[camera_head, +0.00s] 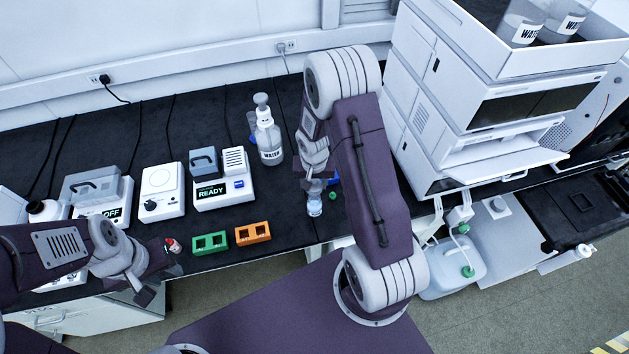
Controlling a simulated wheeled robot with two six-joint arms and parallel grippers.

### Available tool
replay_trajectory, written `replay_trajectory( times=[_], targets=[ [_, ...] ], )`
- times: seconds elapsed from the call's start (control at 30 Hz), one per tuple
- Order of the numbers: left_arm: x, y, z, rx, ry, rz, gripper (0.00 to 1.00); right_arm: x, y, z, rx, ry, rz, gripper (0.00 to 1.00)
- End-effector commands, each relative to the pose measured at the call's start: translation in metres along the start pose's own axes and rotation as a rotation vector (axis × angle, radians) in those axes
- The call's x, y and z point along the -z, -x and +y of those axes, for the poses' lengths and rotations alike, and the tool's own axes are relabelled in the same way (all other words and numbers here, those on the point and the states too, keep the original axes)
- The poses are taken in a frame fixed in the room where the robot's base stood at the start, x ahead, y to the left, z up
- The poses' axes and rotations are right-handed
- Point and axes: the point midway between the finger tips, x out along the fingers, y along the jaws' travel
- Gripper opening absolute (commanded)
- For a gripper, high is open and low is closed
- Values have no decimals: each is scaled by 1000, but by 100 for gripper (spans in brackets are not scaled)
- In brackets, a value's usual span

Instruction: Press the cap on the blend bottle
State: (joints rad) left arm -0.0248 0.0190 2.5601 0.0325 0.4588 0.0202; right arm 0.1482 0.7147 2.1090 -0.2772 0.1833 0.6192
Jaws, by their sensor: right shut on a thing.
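My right gripper (315,184) reaches down over a small clear bottle (314,206) near the bench's front edge. The bottle stands upright with a pale blue label, and I take it for the blend bottle. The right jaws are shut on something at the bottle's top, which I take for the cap. The fingers hide it, and I cannot tell whether it is seated. My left gripper (156,279) is open and empty at the bench's front edge on the left, just below a small red-topped item (172,245).
Green (210,243) and orange (253,232) racks stand left of the bottle. A WATER wash bottle (268,140) stands behind. A blue item (333,178) and a green item (332,197) are close to the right gripper. A READY device (222,190) and the chromatography stack (425,95) flank the area.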

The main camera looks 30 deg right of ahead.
Motion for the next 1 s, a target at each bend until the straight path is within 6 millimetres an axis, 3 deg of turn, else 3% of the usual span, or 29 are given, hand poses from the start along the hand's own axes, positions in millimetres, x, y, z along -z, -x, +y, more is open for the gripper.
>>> replay_trajectory(
  times=[0.03,0.33,1.0],
  targets=[
    [-1,-10,0,0,0,0,36,-2,-11,0,0,0,-1,8],
    [-4,-42,-1,0,0,0,36,-7,-45,0,0,-2,0,8],
    [-5,-45,-1,0,0,0,36,-7,-47,0,0,-1,0,8]
  ],
)
